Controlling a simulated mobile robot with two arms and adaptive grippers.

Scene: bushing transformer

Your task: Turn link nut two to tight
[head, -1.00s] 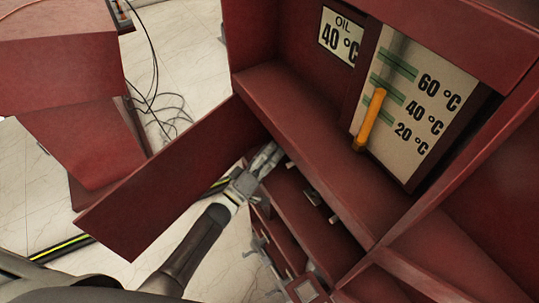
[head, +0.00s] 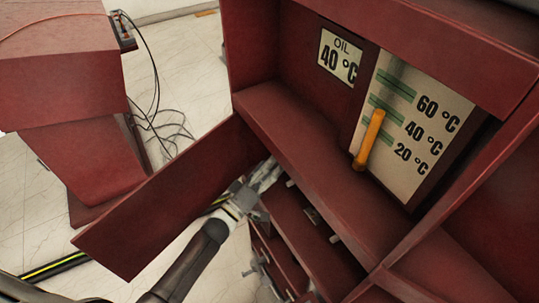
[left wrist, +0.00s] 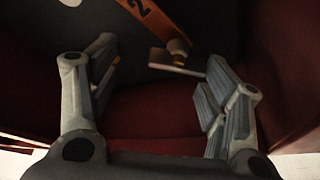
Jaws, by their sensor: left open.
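In the left wrist view, an orange link bar marked "2" (left wrist: 150,14) runs across the top. At its lower end is a brass-coloured fitting with a flat grey handle, which looks like link nut two (left wrist: 178,62). My left gripper (left wrist: 161,74) is open, with one finger on each side of the picture. The nut lies ahead between the fingertips, with no visible contact. In the head view, the left gripper (head: 264,178) reaches under the red shelf beside the open door, and its tips are partly hidden. The nut is hidden there. My right gripper is not in view.
The red cabinet's open door panel (head: 165,198) stands close left of my left gripper. The red shelf (head: 310,165) lies above it. Cables (head: 160,125) lie on the floor behind.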

